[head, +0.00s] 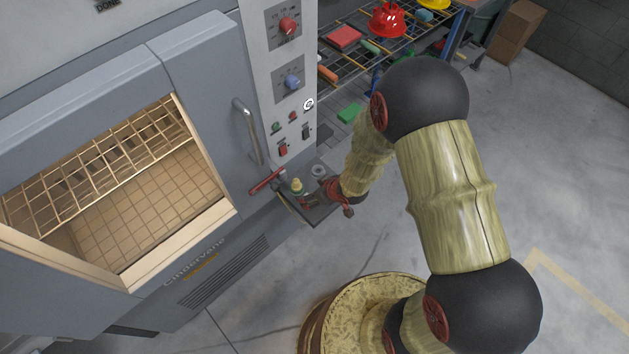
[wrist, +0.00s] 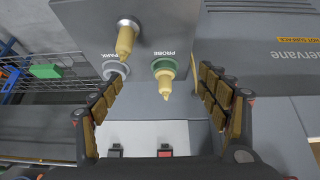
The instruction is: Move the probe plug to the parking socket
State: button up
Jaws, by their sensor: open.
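In the wrist view a tan, tapered probe plug (wrist: 164,82) sits in a green-ringed socket (wrist: 163,64) by the upside-down word PROBE. The grey-ringed parking socket (wrist: 117,68), by the word PARK, is to its left and looks empty. A second tan plug (wrist: 125,40) with a metal collar stands near the parking socket. My gripper (wrist: 162,76) is open, its padded fingers apart on either side of the probe plug, without visible contact. In the head view my gripper (head: 335,194) is at the small dark shelf (head: 318,213); a yellowish plug (head: 297,186) and a grey ring (head: 317,171) show there.
A red lever (head: 267,181) and a door handle (head: 247,130) are close to the shelf's left. The control panel (head: 285,85) rises behind. A wire rack (head: 360,45) with helmets and blocks stands beyond. Open floor (head: 560,190) lies to the right.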

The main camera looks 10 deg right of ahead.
aim_at(298, 183)
jog(key=shift+t+y, duration=0.5)
jog(key=w+a+f+b, duration=0.1)
jog(key=w+b, duration=0.1)
jog(key=w+a+f+b, duration=0.4)
jog(key=shift+w+a+b, duration=0.1)
jog(key=shift+w+b, duration=0.25)
jog(key=shift+b, duration=0.05)
jog(key=shift+w+a+f, duration=0.2)
jog(key=shift+w+f, duration=0.1)
jog(key=shift+c, duration=1)
jog(key=c, duration=1.5)
jog(key=shift+c, duration=0.4)
